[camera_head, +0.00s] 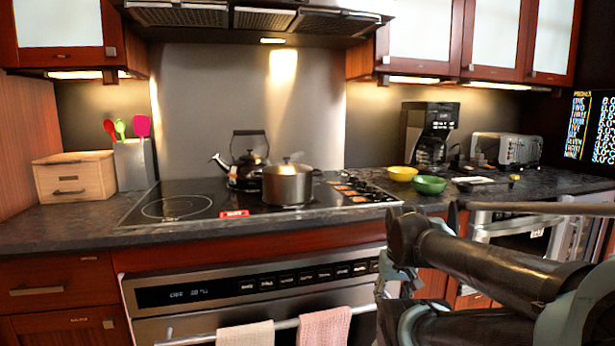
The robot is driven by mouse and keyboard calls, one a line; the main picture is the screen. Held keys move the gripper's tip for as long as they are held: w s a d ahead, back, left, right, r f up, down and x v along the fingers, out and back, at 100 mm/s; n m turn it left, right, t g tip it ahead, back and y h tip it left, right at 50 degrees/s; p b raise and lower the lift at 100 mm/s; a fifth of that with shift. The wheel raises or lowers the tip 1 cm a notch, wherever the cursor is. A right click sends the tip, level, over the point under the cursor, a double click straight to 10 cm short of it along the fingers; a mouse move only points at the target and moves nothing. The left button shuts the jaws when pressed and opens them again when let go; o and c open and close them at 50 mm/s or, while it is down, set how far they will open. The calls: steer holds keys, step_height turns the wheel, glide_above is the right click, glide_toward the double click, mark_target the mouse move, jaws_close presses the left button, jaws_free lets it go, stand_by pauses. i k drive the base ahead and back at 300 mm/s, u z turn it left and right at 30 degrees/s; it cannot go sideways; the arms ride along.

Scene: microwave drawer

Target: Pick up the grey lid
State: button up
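A grey lid (287,167) with a small knob on top sits on a steel pot (288,188). The pot stands on the black cooktop, right of and slightly in front of a dark kettle. My arm comes in from the lower right. My gripper (384,286) is in front of the oven and below the counter edge, well to the right of and lower than the lid. It is apart from the lid and the pot. Its fingers are small and partly hidden by my arm, so I cannot tell whether they are open.
The kettle (246,162) stands close behind the pot. A yellow bowl (402,173) and a green bowl (429,185) sit to the right. The range hood (250,20) hangs above. Towels (325,328) hang on the oven handle. The cooktop's left part is clear.

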mark_target(295, 168)
steer(key=z, duration=0.55)
steer(key=k, duration=1.25)
steer(key=z, duration=0.4)
steer(key=i, duration=0.75)
steer(key=u, duration=0.5)
